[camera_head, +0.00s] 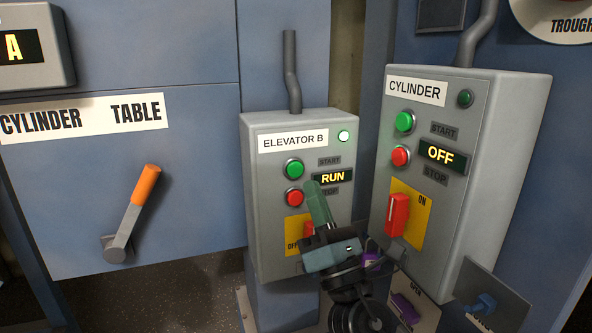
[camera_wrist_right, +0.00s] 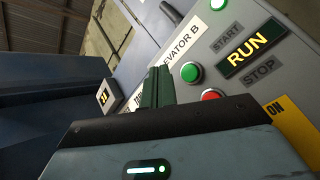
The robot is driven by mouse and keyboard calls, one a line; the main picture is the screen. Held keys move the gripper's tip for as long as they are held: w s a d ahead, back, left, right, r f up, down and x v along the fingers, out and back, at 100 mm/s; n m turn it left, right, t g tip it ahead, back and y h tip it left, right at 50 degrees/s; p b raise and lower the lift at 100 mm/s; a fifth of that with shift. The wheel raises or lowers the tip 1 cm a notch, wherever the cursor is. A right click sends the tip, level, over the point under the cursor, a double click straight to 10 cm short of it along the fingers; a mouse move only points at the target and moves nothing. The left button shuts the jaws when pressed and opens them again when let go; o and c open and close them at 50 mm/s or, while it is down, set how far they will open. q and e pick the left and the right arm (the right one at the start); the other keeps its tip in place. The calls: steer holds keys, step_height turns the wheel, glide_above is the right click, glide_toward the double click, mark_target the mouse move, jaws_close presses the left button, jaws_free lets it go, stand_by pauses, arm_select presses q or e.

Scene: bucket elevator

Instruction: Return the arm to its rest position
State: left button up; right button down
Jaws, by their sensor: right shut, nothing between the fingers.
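My right gripper (camera_head: 314,187) is in front of the Elevator B control box (camera_head: 262,236), with its green fingers shut and empty. Its tips overlap the area beside the red stop button (camera_head: 294,198) and the lit RUN display (camera_head: 332,177); I cannot tell whether they touch the box. In the right wrist view the shut fingers (camera_wrist_right: 157,85) point up beside the green start button (camera_wrist_right: 190,72). The Elevator B lamp (camera_head: 344,136) is lit green. The gripper partly hides the red switch on its yellow plate (camera_head: 293,228). My left gripper is not in view.
The Cylinder box (camera_head: 473,186) stands close on the right, reading OFF, with a red switch (camera_head: 396,214). An orange-handled lever (camera_head: 133,208) is on the blue panel at left. Purple controls (camera_head: 405,307) and a blue handle (camera_head: 482,303) sit low at right.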

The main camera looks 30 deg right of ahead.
stand_by(0.5)
steer(key=s+a+f+m+g+y+p, duration=0.15)
steer(key=f+m+g, duration=0.4)
steer(key=f, duration=0.85)
steer(key=s+a+f+m+g+y, duration=0.15)
steer(key=f+m+g, duration=0.4)
steer(key=f, duration=0.85)
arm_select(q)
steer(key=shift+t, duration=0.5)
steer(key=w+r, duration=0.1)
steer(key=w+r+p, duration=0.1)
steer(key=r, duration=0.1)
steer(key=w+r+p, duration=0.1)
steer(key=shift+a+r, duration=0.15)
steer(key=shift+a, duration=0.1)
arm_select(e)
steer(key=s+a+f+m+g+y, duration=0.1)
steer(key=s+a+f+m+g, duration=0.2)
steer(key=s+f+m, duration=0.4)
steer(key=s+a+f+m+g+y, duration=0.1)
steer(key=s+a+f+m+g, duration=0.2)
steer(key=s+f+m, duration=0.4)
steer(key=s+f+g, duration=0.1)
steer(key=s+f, duration=0.7)
steer(key=s, duration=0.3)
steer(key=shift+f+y, duration=0.3)
steer(key=shift+y, duration=0.1)
